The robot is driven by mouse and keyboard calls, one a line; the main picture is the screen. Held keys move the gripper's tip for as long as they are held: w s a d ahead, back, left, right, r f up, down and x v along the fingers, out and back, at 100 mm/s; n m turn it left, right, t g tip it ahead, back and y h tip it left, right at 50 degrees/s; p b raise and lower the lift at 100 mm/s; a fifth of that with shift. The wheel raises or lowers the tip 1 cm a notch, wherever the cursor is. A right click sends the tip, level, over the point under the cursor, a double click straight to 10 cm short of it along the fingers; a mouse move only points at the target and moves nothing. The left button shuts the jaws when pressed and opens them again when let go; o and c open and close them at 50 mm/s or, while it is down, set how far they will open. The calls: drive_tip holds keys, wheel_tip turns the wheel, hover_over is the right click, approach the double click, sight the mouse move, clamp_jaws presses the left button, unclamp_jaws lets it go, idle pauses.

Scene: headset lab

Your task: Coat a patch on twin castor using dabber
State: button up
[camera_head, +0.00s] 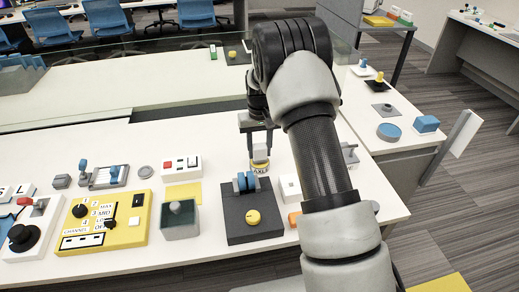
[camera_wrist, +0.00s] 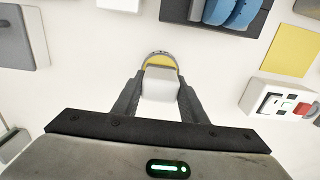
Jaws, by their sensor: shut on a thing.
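My gripper (camera_head: 260,148) is shut on a pale block-shaped handle, which I take to be the dabber (camera_wrist: 160,84). Its lower end is hidden. A small round tin (camera_head: 261,165) with a yellow band and dark lettering is directly under my gripper in the head view. In the wrist view a yellow disc with a grey rim (camera_wrist: 160,58) shows behind the handle; I cannot tell whether the dabber touches it. The twin castor (camera_head: 240,183), with two blue wheels, stands on a dark board (camera_head: 236,232) nearer the camera. Its wheels also show at the top of the wrist view (camera_wrist: 232,12).
A yellow knob (camera_head: 253,217) sits on the dark board. Left are a green-grey block (camera_head: 180,220), a yellow sheet (camera_head: 183,194), a white box with a red button (camera_head: 181,167) and a yellow control panel (camera_head: 108,225). A white block (camera_head: 290,187) is right of the castor.

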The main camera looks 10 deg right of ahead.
sight(260, 145)
drive_tip(key=shift+f, duration=0.4)
idle(1.1)
drive_tip(key=shift+r+p, duration=1.85)
drive_tip(key=shift+r, duration=1.7)
